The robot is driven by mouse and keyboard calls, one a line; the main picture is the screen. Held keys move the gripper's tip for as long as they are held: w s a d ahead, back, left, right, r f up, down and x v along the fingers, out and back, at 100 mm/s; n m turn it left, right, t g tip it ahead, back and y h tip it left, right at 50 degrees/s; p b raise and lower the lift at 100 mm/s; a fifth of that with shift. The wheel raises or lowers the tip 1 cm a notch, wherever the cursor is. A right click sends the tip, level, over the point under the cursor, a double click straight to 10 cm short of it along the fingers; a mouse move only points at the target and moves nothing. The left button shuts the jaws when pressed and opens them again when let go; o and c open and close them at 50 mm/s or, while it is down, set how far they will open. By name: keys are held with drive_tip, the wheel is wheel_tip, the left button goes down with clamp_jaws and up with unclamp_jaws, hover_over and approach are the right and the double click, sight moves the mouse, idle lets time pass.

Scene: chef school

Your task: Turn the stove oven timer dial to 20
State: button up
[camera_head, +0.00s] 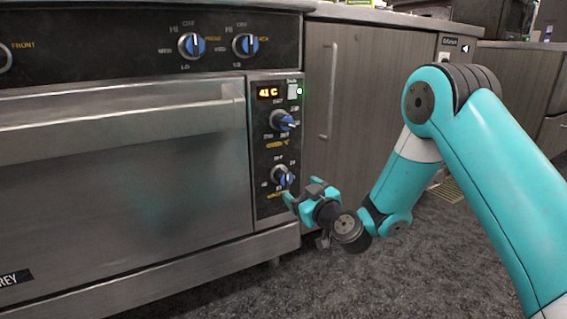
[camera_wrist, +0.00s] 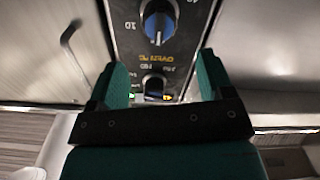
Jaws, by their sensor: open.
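The timer dial is the lower knob (camera_head: 283,177) on the oven's right-hand control panel, blue and dark with a pale pointer. In the wrist view, which looks upside down, this blue dial (camera_wrist: 157,22) shows at the top, beyond my fingertips. Numbers are printed around it, but its exact setting is hard to read. My gripper (camera_head: 302,197) is open just right of and below the dial, in front of the panel. In the wrist view my gripper's (camera_wrist: 160,78) two teal fingers stand apart with nothing held between them. I cannot tell whether a finger touches the dial.
The oven door handle (camera_head: 120,122) juts out to the left. A grey cabinet (camera_head: 370,110) stands to the right. The floor in front is clear.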

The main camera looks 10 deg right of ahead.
sight(287, 179)
drive_tip(key=p+x, duration=0.2)
drive_tip(key=x, duration=0.7)
drive_tip(key=shift+s+f, duration=0.1)
drive_tip(key=shift+f, duration=0.05)
drive_tip(key=shift+w+a, duration=0.1)
drive_tip(key=shift+w, duration=0.3)
drive_tip(key=shift+c, duration=0.2)
drive_tip(key=c, duration=0.9)
